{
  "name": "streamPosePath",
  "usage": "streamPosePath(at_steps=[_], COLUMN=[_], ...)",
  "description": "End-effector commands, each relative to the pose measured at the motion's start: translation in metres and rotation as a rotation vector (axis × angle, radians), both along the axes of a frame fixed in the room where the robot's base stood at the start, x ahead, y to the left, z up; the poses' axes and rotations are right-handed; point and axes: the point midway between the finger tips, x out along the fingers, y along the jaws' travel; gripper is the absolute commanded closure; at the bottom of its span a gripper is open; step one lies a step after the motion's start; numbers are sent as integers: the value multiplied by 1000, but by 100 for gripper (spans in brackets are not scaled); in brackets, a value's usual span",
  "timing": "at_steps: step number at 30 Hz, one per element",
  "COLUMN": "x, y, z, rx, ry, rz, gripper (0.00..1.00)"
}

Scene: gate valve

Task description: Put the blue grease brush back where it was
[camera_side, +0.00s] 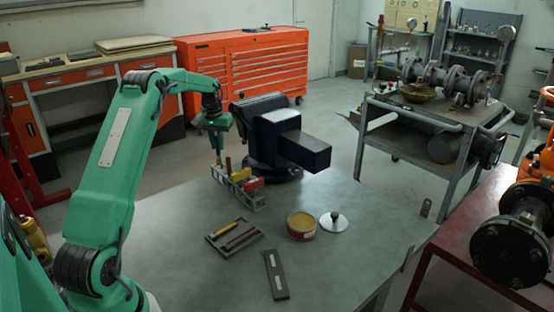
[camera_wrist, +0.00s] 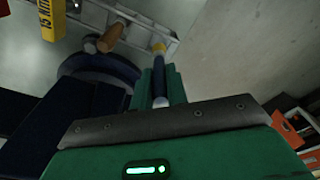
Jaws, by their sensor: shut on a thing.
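My gripper (camera_side: 217,138) is shut on the blue grease brush, above the left end of a grey metal rack (camera_side: 247,205). The brush's blue handle (camera_wrist: 158,75) lies between the green fingers in the wrist view, with a yellow band at its far end beside the rack's rail (camera_wrist: 172,45). The wrist view cannot show for sure whether the brush end is inside the rack or just over it. The rack holds a wooden-handled tool (camera_wrist: 110,38), a yellow-labelled item (camera_wrist: 46,18) and a red item.
A dark blue vise (camera_side: 265,125) stands close behind the rack. In front lie a shallow tray (camera_side: 213,240) with tools, an open tin (camera_side: 301,225), a white disc with a knob (camera_side: 334,224) and a dark flat bar (camera_side: 276,275). The bench's right side is clear.

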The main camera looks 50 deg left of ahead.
Motion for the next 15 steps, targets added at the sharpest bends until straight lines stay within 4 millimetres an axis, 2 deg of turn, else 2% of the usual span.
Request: streamPosePath(at_steps=[9, 15], x=[0, 0], y=[0, 0], z=[-37, -47], rx=[-1, -1], ry=[2, 1], rz=[0, 0], gripper=[100, 100])
